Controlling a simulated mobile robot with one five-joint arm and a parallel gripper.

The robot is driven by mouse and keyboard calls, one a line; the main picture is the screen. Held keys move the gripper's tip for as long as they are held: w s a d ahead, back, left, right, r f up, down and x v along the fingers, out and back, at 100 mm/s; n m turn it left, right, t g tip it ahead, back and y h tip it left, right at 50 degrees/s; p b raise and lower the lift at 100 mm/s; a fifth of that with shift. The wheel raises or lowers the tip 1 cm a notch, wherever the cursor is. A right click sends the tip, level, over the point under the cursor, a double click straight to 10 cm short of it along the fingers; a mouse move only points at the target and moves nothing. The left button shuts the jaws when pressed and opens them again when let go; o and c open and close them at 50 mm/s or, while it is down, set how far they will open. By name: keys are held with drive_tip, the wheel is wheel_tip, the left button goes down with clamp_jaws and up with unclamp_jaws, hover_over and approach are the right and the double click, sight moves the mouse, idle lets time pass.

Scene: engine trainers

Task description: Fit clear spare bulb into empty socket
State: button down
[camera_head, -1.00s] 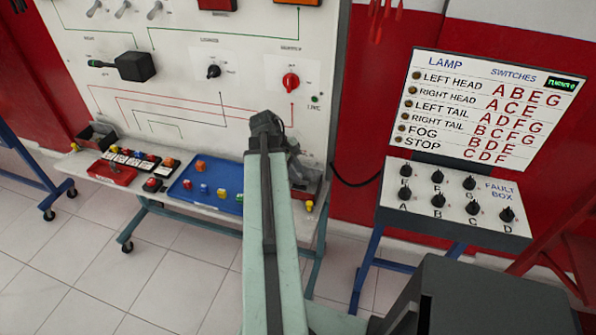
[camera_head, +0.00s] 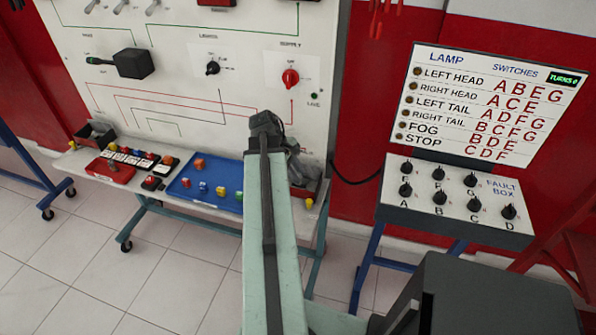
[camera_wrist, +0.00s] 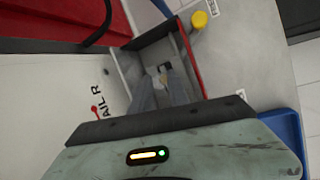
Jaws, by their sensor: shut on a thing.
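My gripper (camera_wrist: 162,76) points down into a small open bin (camera_wrist: 184,45) with a red edge in the wrist view. Its two grey fingers are close together, shut on a small pale thing at their tips. That thing is mostly hidden, and I cannot tell for sure that it is the clear bulb. In the head view my arm hides the gripper's tips, which are near the right end of the bench under the board (camera_head: 170,110). I cannot make out the empty socket in either view.
A yellow knob-like piece (camera_wrist: 199,19) stands beside the bin. A fault box (camera_head: 455,205) with a lamp chart (camera_head: 480,110) stands at right.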

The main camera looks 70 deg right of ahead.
drive_tip(key=shift+f, duration=0.35)
idle(0.3)
drive_tip(key=shift+f+b, duration=0.35)
drive_tip(key=shift+b, duration=0.25)
drive_tip(key=c, duration=1.2)
unclamp_jaws()
drive_tip(key=o, duration=0.5)
wheel_tip(320, 180, up, 8)
drive_tip(key=p, duration=0.8)
drive_tip(key=shift+r, duration=0.15)
